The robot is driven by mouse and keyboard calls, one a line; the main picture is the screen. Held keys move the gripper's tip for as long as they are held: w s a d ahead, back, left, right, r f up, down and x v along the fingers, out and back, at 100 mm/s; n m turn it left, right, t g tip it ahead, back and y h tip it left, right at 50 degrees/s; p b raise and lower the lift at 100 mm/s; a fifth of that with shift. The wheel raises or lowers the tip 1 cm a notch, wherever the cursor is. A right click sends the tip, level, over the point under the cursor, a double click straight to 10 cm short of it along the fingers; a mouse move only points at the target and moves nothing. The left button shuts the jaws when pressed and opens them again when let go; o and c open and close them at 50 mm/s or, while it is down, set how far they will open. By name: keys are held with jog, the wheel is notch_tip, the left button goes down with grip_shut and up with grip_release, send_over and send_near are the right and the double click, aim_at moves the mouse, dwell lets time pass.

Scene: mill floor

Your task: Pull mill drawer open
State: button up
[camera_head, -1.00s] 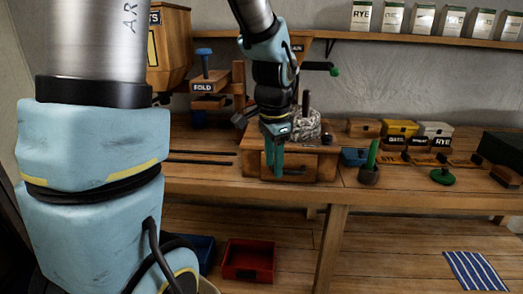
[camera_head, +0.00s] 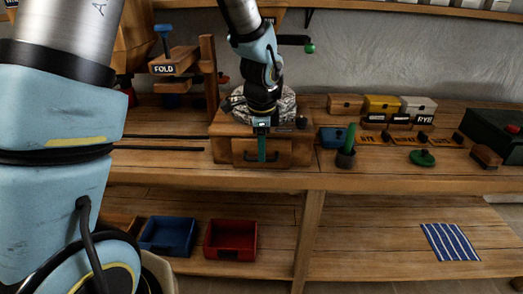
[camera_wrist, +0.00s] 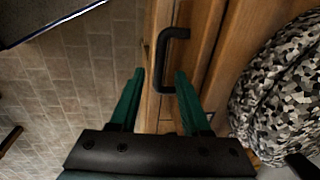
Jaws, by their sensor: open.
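The mill is a wooden box (camera_head: 225,130) on the bench, with a grey speckled round part on top. The same part fills the right of the wrist view (camera_wrist: 285,85). The mill drawer (camera_head: 280,150) is in the box's front and looks shut. Its black bar handle (camera_wrist: 162,62) shows clearly in the wrist view; in the head view my gripper partly hides it. My gripper (camera_head: 262,160) points down in front of the drawer. In the wrist view its green fingers (camera_wrist: 160,73) are apart, with the handle between their tips, nearer the right finger. Contact cannot be told.
A green pestle in a dark pot (camera_head: 346,158) and a blue bin (camera_head: 332,137) stand right of the mill. A stand marked FOLD (camera_head: 172,65) is left. Blue (camera_head: 167,235) and red (camera_head: 230,240) trays lie on the lower shelf. The space before the drawer is clear.

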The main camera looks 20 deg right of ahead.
jog(key=shift+w+f, duration=0.15)
jog(key=shift+f, duration=1)
jog(key=shift+d, duration=0.1)
grip_shut()
dwell(0.5)
